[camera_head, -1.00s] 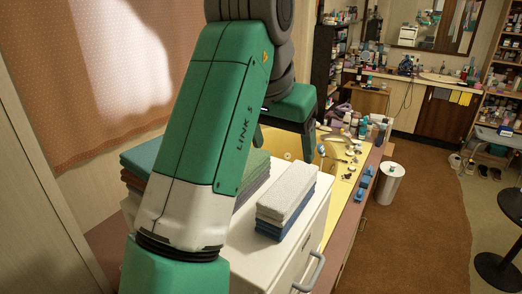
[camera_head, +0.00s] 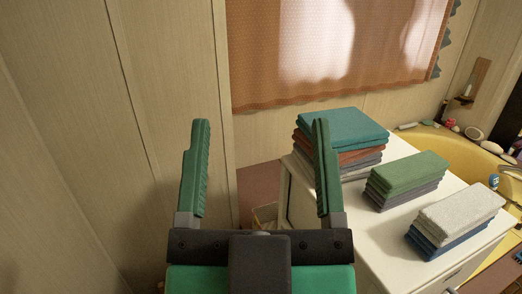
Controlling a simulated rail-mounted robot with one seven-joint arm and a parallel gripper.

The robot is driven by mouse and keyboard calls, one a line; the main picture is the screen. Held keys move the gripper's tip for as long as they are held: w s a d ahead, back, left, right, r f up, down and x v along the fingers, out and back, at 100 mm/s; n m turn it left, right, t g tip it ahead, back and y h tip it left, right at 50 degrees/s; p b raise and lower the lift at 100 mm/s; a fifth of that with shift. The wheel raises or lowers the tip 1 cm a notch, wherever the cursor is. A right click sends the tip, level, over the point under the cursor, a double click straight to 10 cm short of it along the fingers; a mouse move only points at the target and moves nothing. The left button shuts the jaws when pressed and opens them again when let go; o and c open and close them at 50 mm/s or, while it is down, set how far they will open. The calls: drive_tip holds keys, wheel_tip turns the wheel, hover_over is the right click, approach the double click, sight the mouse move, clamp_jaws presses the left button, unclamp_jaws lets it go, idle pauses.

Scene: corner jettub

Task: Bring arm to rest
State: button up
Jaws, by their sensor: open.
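My gripper (camera_head: 258,172) is in the lower middle of the head view, its two green fingers pointing up and spread wide apart. Nothing is between the fingers. The right finger overlaps part of a tall towel stack (camera_head: 345,128) in the picture; I cannot tell that they touch. The rest of my arm is mostly below the frame.
A white cabinet (camera_head: 385,225) at the right bears the tall stack, a green-topped towel stack (camera_head: 408,172) and a white-topped one (camera_head: 455,222). A yellow tub (camera_head: 450,142) lies beyond. A panelled wall (camera_head: 70,150) fills the left, and an orange curtain (camera_head: 290,50) hangs behind.

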wheel_tip(320, 180, up, 6)
drive_tip(key=p, duration=0.6)
drive_tip(key=shift+s+a+r+y, duration=0.2)
drive_tip(key=shift+a+y, duration=0.1)
drive_tip(key=shift+y, duration=0.1)
idle(0.4)
